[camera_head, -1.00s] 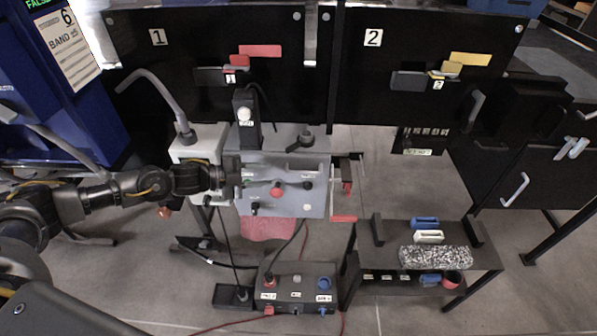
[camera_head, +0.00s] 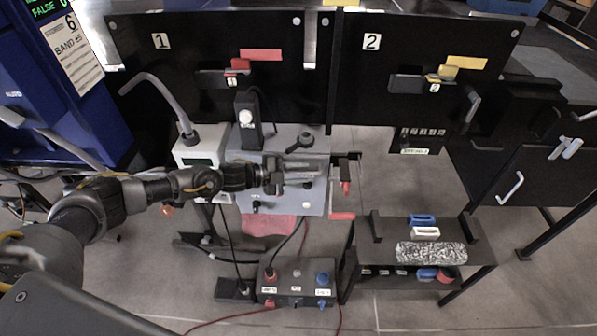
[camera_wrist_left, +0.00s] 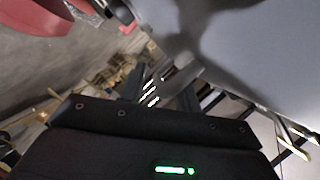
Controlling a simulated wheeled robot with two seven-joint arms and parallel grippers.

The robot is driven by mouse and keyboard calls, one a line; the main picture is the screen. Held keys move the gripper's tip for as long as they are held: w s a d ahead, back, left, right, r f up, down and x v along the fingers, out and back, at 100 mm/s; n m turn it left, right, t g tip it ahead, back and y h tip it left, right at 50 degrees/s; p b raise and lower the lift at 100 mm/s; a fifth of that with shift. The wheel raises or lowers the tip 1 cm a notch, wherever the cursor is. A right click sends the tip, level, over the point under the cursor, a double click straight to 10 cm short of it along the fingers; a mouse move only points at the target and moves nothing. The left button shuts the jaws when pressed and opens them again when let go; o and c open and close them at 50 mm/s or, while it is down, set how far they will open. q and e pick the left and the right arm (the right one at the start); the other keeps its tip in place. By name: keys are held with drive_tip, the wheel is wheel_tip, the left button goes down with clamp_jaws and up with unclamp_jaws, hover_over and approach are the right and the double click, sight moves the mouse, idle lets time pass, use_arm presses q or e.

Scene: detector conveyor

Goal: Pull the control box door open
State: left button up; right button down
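The grey control box (camera_head: 310,205) stands at the centre of the head view, with knobs on its front; its door looks shut, though my gripper covers much of the front. My left gripper (camera_head: 313,173) is in front of the box, with its two fingers pointing right and a gap between them, apparently empty. I cannot tell whether a finger touches the box. In the left wrist view a grey surface (camera_wrist_left: 235,45), apparently the box, fills the upper right, and the dark fingers (camera_wrist_left: 160,90) show unclearly. My right gripper is not in view.
A black bracket with a red handle (camera_head: 345,188) sits at the box's right side. A white unit (camera_head: 200,150) with a bent grey tube stands left. Below is a dark button box (camera_head: 297,290) with cables. A low black bench (camera_head: 385,232) stands right. Black panels stand behind.

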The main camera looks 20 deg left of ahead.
use_arm(q)
clamp_jaws()
drive_tip(key=shift+s, duration=0.15)
